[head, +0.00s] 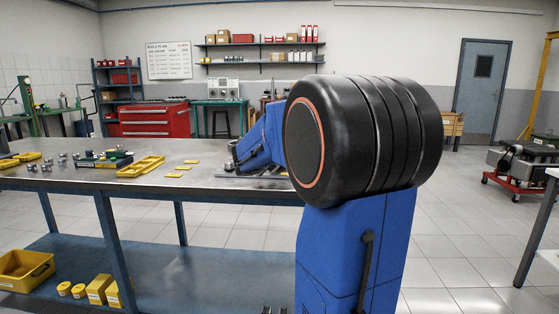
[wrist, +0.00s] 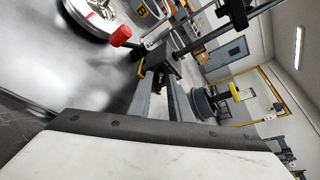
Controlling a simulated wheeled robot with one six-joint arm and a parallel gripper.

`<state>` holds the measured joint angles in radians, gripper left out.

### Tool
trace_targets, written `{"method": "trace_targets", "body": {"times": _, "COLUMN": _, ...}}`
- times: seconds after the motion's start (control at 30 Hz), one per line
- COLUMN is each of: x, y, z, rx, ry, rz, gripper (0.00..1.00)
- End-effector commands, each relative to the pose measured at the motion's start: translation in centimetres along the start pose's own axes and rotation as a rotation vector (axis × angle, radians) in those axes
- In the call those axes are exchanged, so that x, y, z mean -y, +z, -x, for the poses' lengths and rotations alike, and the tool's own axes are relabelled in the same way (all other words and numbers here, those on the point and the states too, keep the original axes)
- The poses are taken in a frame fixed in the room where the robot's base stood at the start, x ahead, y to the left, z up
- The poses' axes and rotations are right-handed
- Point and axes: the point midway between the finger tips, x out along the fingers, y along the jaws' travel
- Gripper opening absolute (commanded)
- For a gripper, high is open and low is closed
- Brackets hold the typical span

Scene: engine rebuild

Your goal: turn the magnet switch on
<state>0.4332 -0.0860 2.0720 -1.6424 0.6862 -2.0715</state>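In the wrist view, my gripper (wrist: 161,76) reaches from the pale wrist housing with two grey fingers. Dark block-like parts with yellow edges show at the fingertips. I cannot tell whether these are finger pads or a thing between them, nor how wide the fingers stand. A red knob (wrist: 121,36) shows just beyond and left of the fingertips, apart from them, beside a round silver part (wrist: 92,14). I cannot tell for sure whether this knob is the magnet switch. In the head view my own arm hides the gripper and most of its work area on the bench.
The steel-topped workbench (head: 75,179) carries yellow trays (head: 140,167), small metal parts and flat yellow pieces (head: 173,175). In the wrist view, a dark rod (wrist: 208,36) and post stand right of the fingertips. A yellow bin (head: 25,270) sits on the lower shelf.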

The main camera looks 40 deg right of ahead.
Motion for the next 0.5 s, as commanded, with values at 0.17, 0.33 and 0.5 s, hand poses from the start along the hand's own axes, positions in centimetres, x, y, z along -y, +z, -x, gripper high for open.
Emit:
{"method": "trace_targets", "body": {"times": 0.17, "x": -0.01, "y": 0.0, "z": 0.01, "rx": 0.0, "ry": 0.0, "rz": 0.0, "gripper": 0.0}}
{"method": "trace_targets", "body": {"times": 0.33, "x": -0.02, "y": -0.02, "z": -0.01, "rx": 0.0, "ry": 0.0, "rz": 0.001, "gripper": 0.0}}
{"method": "trace_targets", "body": {"times": 0.5, "x": 0.0, "y": -0.03, "z": -0.03, "rx": -0.001, "ry": 0.002, "rz": -0.005, "gripper": 0.0}}
